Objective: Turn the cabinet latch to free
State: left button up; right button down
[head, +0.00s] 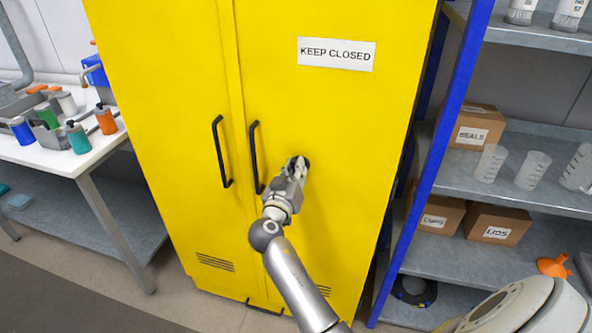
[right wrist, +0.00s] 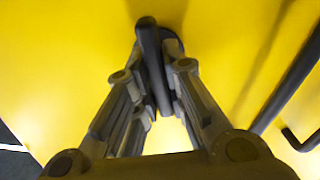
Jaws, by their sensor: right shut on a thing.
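The tall yellow cabinet (head: 330,120) has two doors, and both look closed. My right gripper (head: 298,165) is at the right door, just right of the door handles. In the right wrist view my right gripper (right wrist: 158,105) is shut on the dark latch (right wrist: 151,50), a bar that stands near upright in that view with a slight tilt. In the head view the gripper hides most of the latch, and only a dark bit shows at the fingertips. My left gripper is not in view.
Two black bar handles, the left (head: 220,152) and the right (head: 254,157), stand close left of my gripper. A blue-framed shelf (head: 427,165) with boxes and beakers stands at the right. A white table (head: 60,157) with coloured bottles stands at the left.

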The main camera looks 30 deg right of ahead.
jog(key=shift+n, duration=0.3)
jog(key=shift+n+b, duration=0.45)
jog(key=shift+n, duration=0.55)
jog(key=shift+w+a+n, duration=0.1)
jog(key=shift+n, duration=0.8)
jog(key=n, duration=0.2)
jog(key=shift+n, duration=0.4)
jog(key=n, duration=0.3)
jog(key=shift+w+f+n+p, duration=0.1)
jog(key=shift+n+p, duration=0.2)
jog(key=shift+p, duration=0.05)
jog(key=shift+a+f+n+p, duration=0.15)
jog(key=shift+n+p, duration=0.45)
jog(key=shift+n, duration=1.2)
